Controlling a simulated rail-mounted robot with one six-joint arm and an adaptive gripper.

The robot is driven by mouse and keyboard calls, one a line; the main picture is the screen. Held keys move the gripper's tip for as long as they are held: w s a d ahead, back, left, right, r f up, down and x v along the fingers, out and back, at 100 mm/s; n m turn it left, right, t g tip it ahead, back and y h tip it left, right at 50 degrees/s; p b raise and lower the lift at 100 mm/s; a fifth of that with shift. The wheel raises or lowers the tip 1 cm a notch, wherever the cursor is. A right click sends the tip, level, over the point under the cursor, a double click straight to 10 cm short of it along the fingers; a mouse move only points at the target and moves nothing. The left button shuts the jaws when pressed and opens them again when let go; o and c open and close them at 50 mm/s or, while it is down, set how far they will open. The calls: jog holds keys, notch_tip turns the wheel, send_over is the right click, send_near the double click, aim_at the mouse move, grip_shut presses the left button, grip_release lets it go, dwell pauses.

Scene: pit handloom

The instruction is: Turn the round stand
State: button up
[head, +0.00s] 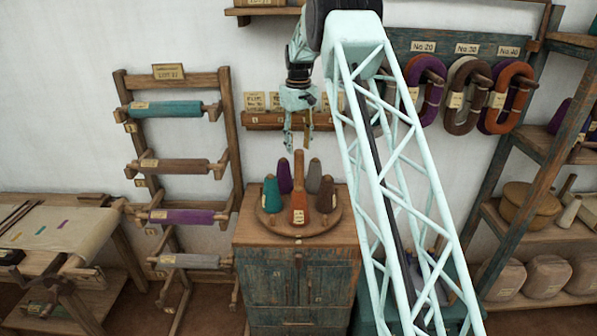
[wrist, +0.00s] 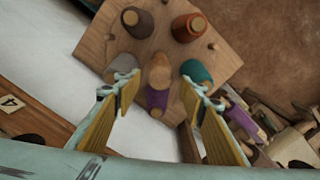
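The round stand (head: 265,219) is a wooden disc on top of a blue-green cabinet. It carries a teal cone (head: 271,195), a purple cone (head: 285,177), a grey cone (head: 314,177), a brown cone (head: 326,195) and a labelled orange cone (head: 299,205) in front. A wooden post (head: 298,162) rises at its centre. My gripper (head: 299,146) points down just above the stand. In the wrist view my gripper (wrist: 160,82) is open, its yellow-padded fingers apart. The post (wrist: 160,72) and purple cone (wrist: 157,98) show between them. I cannot tell whether anything touches.
A wall rack (head: 262,119) with several labelled cards is behind my gripper. A rack of rolled cloth (head: 180,165) stands left of the cabinet (head: 275,275). Yarn skeins (head: 462,92) hang at right, above shelves with baskets. A loom (head: 55,228) is far left.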

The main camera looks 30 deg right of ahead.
aim_at(298, 170)
notch_tip(298, 170, down, 12)
jog(key=shift+p, duration=0.75)
jog(key=c, duration=1.2)
jog(key=shift+o, duration=0.2)
